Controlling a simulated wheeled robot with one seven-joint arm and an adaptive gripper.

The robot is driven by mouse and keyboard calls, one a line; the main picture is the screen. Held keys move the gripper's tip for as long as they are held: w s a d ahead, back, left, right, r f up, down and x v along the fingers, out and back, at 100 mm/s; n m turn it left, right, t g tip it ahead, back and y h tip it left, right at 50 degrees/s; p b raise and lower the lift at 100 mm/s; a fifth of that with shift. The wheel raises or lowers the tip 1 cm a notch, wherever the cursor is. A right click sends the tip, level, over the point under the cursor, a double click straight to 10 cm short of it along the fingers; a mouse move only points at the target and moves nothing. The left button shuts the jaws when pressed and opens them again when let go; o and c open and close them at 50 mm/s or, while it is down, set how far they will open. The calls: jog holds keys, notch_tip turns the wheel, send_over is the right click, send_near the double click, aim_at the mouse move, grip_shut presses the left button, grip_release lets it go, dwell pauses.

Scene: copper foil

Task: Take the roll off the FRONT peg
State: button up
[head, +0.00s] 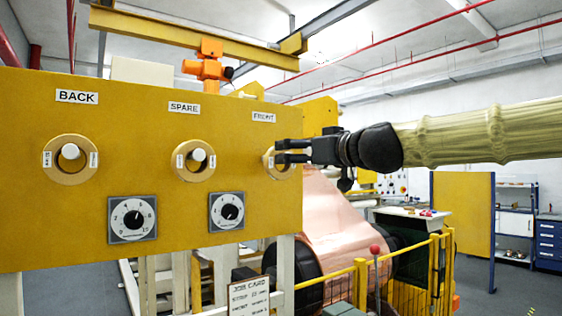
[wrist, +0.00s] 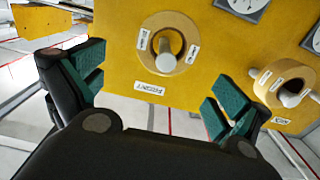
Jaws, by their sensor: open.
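The roll under the FRONT label (head: 264,117) is a tan ring (head: 269,171) on the yellow panel, partly hidden by my gripper (head: 279,151) in the head view. In the wrist view the roll (wrist: 168,19) shows whole, with two white tags on its face. The pale front peg (wrist: 165,61) sticks out through its hole. My gripper (wrist: 155,87) is open and empty, its green-padded fingers spread wide apart. In the wrist view the roll lies between and beyond the fingertips. The exact gap to the roll is hard to tell.
The yellow panel (head: 100,205) also carries a roll on the SPARE peg (head: 180,173) and one on the BACK peg (head: 58,176). Two dials (head: 132,219) sit below them. A copper foil roll (head: 335,225) and yellow railing (head: 360,285) stand behind.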

jog(key=shift+f+p+x, duration=0.2)
jog(key=shift+p+x, duration=0.35)
jog(key=shift+x, duration=0.55)
jog(key=shift+f+p+x, duration=0.15)
jog(key=shift+p+x, duration=0.35)
jog(key=shift+x, duration=0.6)
jog(key=shift+w+a, duration=0.6)
jog(key=shift+a, duration=0.15)
jog(key=shift+s, duration=0.1)
jog(key=shift+c, duration=0.2)
jog(key=c, duration=1.1)
